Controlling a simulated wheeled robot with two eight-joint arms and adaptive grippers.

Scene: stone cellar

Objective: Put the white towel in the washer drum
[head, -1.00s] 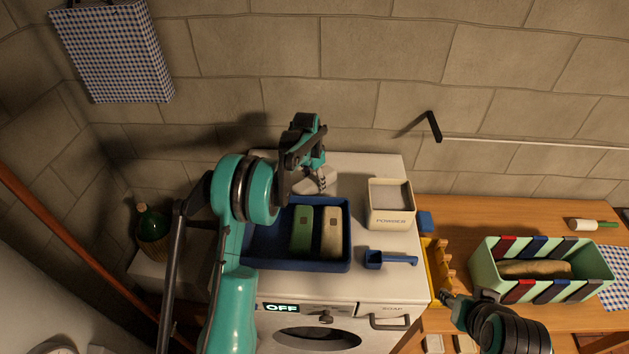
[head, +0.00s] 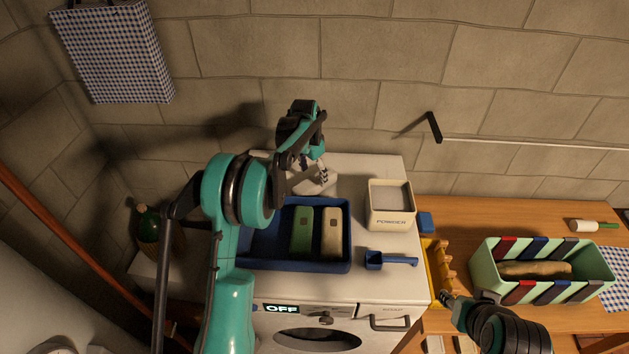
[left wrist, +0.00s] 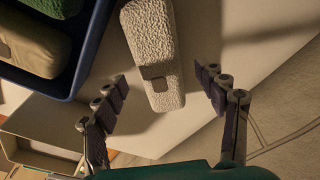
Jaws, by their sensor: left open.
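The white towel (left wrist: 152,50), a rolled terry bundle with a small dark tag, lies on the white washer top (head: 345,285). In the head view the towel (head: 313,186) sits just behind the blue tray, partly hidden by my left gripper (head: 322,178). In the left wrist view my left gripper (left wrist: 160,82) is open, with its fingers spread to either side of the towel's near end, not closed on it. The washer's round dark front (head: 318,340) shows at the bottom edge; the drum's inside cannot be made out. My right gripper (head: 447,299) is at lower right; its jaw state is unclear.
The blue tray (head: 300,267) on the washer holds a green and a beige roll. Right of it are the powder box (head: 391,222) and a blue scoop (head: 390,260). A green striped basket (head: 485,275) stands on the wooden table (head: 440,212). The stone wall is close behind.

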